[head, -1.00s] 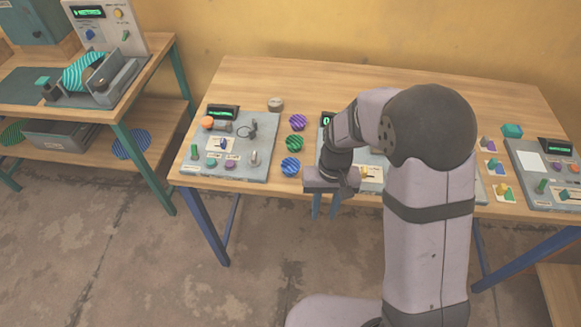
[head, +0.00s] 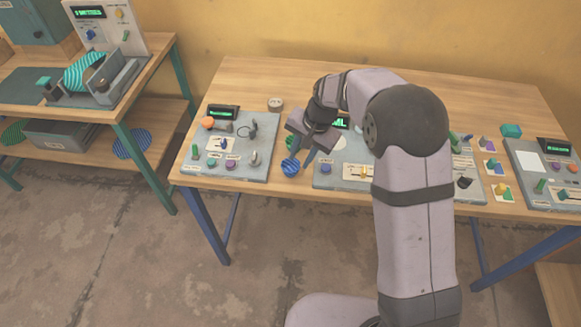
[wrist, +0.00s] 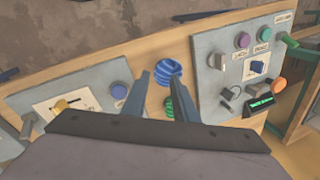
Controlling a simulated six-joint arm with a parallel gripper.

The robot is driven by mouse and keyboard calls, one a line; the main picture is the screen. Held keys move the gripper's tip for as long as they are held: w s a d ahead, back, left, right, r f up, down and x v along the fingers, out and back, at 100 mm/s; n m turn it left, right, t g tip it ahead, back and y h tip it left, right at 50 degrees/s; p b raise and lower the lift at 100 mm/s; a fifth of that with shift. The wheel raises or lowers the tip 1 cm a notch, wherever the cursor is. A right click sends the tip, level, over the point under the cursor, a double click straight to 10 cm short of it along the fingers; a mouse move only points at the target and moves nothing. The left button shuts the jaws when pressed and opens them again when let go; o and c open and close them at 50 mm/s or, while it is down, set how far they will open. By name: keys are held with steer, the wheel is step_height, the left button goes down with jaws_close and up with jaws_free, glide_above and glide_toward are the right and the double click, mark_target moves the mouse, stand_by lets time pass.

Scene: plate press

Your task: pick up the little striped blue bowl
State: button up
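The little striped blue bowl (head: 290,168) sits near the table's front edge, between the left and middle control panels. It also shows in the wrist view (wrist: 168,72), by the fingertips. My gripper (head: 297,160) points down over it, with the fingers spread. The wrist view shows my gripper (wrist: 163,76) open, with nothing held. The bowl appears between the fingertips, nearer the right one; I cannot tell how high the tips are above it. A striped green bowl (wrist: 170,106) shows partly between the fingers. The purple bowl is hidden behind my arm.
The left panel (head: 207,174) with knobs and switches stands close on one side of the bowl, the middle panel (head: 325,182) on the other. A small round beige thing (head: 275,104) lies farther back. The back of the wooden table (head: 255,75) is clear.

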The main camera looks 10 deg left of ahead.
mark_target(298, 168)
steer(key=shift+d+p+x, duration=0.2)
steer(key=shift+p+x, duration=0.35)
steer(key=shift+x, duration=0.5)
steer(key=shift+d+p+x, duration=0.15)
steer(key=shift+p+x, duration=0.35)
steer(key=shift+x, duration=0.55)
steer(key=shift+w+a+f, duration=0.15)
steer(key=shift+f, duration=0.55)
jaws_close()
